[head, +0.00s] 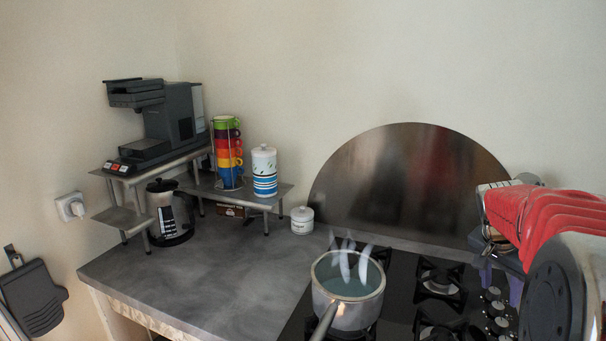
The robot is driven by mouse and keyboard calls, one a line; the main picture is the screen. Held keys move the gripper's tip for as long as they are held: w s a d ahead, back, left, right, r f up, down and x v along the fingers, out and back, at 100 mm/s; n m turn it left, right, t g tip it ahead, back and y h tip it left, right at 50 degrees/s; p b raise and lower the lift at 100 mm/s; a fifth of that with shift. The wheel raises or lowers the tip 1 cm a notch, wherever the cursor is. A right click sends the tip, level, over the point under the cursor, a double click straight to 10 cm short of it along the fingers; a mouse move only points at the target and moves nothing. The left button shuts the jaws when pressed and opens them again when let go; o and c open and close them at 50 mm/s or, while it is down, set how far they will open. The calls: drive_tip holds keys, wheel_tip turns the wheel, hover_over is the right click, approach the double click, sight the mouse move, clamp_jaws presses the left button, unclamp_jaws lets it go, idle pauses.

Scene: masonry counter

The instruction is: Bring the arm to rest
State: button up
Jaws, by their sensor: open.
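The masonry counter (210,288) has a grey top and runs along the wall to the black gas hob (400,285). A steel saucepan (348,308) stands on the hob with its handle toward the front. Several pale, pointed wisps show over its bluish inside; I cannot tell what they are.
A coffee machine (170,120) sits on a metal shelf, with a glass coffee pot (172,215) below. Stacked coloured cups (229,150), a striped canister (264,172) and a small white jar (302,220) stand nearby. The front counter is clear.

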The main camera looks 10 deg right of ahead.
drive_tip(key=s+a+n+t+y, duration=0.1)
drive_tip(key=s+a+n, duration=0.3)
drive_tip(key=a, duration=0.7)
drive_tip(key=s+a+n+t+y, duration=0.1)
drive_tip(key=s+a+n, duration=0.4)
drive_tip(key=a, duration=0.7)
drive_tip(key=s+a+n+t+y, duration=0.2)
drive_tip(key=s+a+n, duration=0.3)
drive_tip(key=s+a, duration=0.3)
drive_tip(key=a, duration=0.4)
drive_tip(key=shift+r, duration=0.35)
drive_tip(key=shift+a, duration=0.1)
idle(0.6)
